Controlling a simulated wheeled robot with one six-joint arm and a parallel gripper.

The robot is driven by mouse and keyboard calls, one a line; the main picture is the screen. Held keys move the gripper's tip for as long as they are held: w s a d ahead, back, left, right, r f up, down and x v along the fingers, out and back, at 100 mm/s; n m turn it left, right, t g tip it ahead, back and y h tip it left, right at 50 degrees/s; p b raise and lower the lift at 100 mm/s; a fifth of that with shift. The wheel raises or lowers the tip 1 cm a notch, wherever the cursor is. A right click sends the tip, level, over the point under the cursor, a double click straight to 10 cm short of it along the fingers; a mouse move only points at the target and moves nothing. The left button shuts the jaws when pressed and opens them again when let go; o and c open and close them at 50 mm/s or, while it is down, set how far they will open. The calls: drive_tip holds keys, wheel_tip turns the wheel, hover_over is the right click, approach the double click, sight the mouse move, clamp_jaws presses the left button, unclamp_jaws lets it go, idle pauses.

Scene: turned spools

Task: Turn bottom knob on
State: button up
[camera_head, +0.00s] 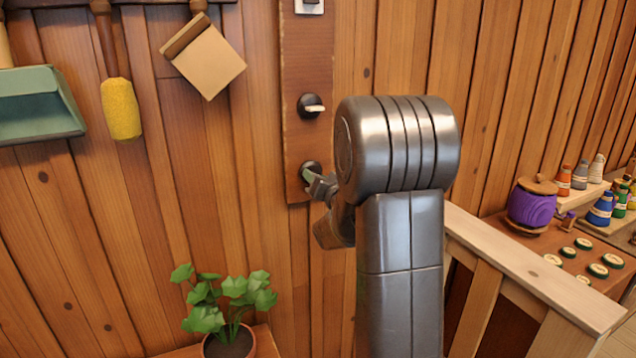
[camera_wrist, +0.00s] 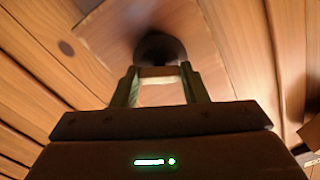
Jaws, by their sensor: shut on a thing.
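A dark vertical board (camera_head: 308,60) on the wood wall carries the knobs. The bottom knob (camera_head: 309,168) is a dark round disc low on the board, partly hidden by my gripper. My gripper (camera_head: 318,186) is at the bottom knob, coming from the right. The angle of that handle is hard to read.
A grey switch plate (camera_head: 309,5) is at the board's top. A yellow brush (camera_head: 121,108) and a green dustpan (camera_head: 35,104) hang at left. A potted plant (camera_head: 228,310) stands below.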

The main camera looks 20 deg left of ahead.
drive_tip(key=m+p, duration=0.1)
drive_tip(key=m, duration=1.1)
drive_tip(key=shift+p, duration=0.3)
drive_tip(key=shift+m, duration=0.3)
drive_tip(key=o, duration=1)
drive_tip(key=shift+d, duration=0.1)
drive_tip(key=b+v, duration=0.2)
drive_tip(key=v, duration=1.1)
drive_tip(key=shift+s+d, duration=0.25)
drive_tip(key=p+x, duration=0.2)
drive_tip(key=x, duration=1.2)
